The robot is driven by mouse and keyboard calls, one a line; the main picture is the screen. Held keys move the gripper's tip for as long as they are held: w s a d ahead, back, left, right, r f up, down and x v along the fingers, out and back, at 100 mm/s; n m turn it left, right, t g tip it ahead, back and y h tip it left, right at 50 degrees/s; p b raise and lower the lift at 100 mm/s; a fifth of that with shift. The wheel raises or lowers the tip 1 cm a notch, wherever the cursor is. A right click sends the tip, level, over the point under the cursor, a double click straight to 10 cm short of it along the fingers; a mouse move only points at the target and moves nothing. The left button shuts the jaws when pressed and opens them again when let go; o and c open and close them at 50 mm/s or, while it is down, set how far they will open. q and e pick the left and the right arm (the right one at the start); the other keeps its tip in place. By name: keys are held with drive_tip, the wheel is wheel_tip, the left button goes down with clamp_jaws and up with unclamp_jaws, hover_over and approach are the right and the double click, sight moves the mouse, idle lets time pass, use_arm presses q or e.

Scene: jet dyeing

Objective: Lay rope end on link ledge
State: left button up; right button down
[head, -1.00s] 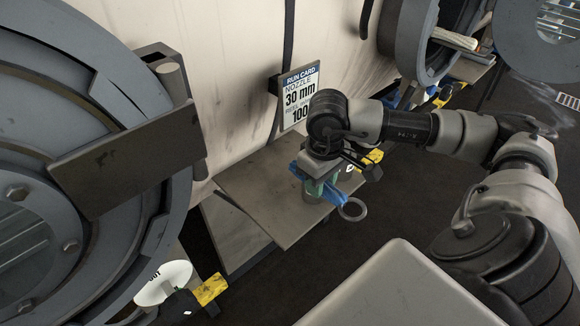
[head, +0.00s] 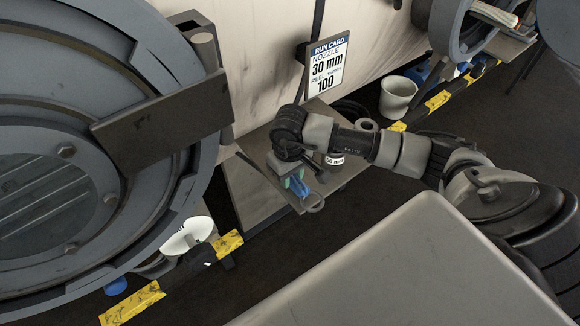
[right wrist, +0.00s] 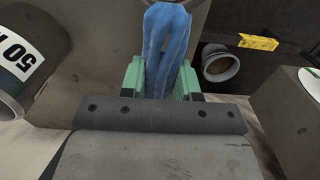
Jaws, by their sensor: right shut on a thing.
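My right gripper (head: 295,183) is over the small grey table (head: 340,178), shut on a blue rope-like bundle (head: 299,187). The right wrist view shows the green fingers on both sides of the blue bundle (right wrist: 166,45). A grey ring (head: 313,203) is at the bundle's far end; I cannot tell whether they are joined. A pale rope (head: 494,13) lies at the port at the upper right, above a grey ledge (head: 508,42). I cannot tell whether this is the link ledge. My left gripper is not in view.
A run card (head: 327,68) reads nozzle 30 mm, reel 100. A nozzle labelled 50 (right wrist: 27,45) is at the left in the wrist view. A white pail (head: 398,96) stands behind the table near yellow-black edging (head: 437,101). A large round door (head: 70,150) fills the left.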

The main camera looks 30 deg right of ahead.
drive_tip(key=shift+f, duration=0.1)
drive_tip(key=shift+f+b, duration=0.1)
drive_tip(key=shift+b, duration=0.2)
drive_tip(key=c, duration=0.8)
unclamp_jaws()
